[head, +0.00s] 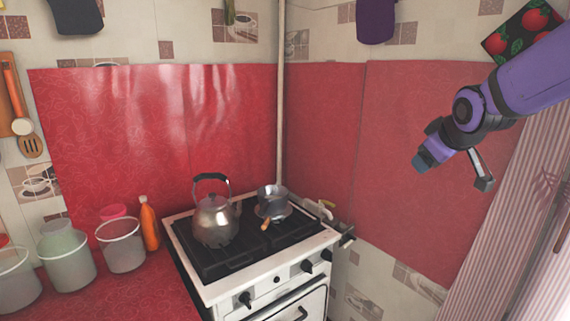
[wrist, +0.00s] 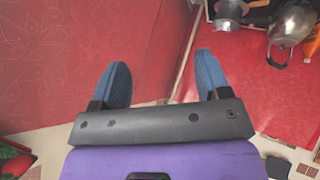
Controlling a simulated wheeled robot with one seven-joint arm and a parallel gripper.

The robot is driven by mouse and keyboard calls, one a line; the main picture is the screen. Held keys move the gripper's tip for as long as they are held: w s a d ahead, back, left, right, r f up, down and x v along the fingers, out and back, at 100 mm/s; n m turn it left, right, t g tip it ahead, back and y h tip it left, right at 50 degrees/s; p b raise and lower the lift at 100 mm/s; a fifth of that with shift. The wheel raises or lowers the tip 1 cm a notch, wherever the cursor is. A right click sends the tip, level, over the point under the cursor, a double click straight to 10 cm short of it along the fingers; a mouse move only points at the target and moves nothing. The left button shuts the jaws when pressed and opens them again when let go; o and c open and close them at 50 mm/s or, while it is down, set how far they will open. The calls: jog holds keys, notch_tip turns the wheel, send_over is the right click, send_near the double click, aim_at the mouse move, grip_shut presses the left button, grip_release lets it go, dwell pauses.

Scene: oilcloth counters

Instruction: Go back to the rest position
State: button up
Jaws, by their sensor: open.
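My gripper (head: 452,172) is at the upper right in the head view, raised in the air in front of the red wall panel (head: 420,130). In the wrist view its two blue fingers (wrist: 161,84) stand wide apart with nothing between them. It is well to the right of the stove (head: 262,262) and higher than it. My purple arm reaches in from the right edge.
A metal kettle (head: 215,215) and a small pot (head: 273,204) stand on the stove. An orange bottle (head: 149,224) and several translucent containers (head: 121,247) stand on the red counter (head: 150,297) at left. A striped curtain (head: 500,245) hangs at right, close to my arm.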

jog(key=s+a+m+g, duration=0.1)
jog(key=s+m+g, duration=0.3)
jog(key=s, duration=2.3)
jog(key=shift+a+m+y, duration=0.3)
jog(key=shift+m, duration=0.6)
jog(key=shift+s+r, duration=0.15)
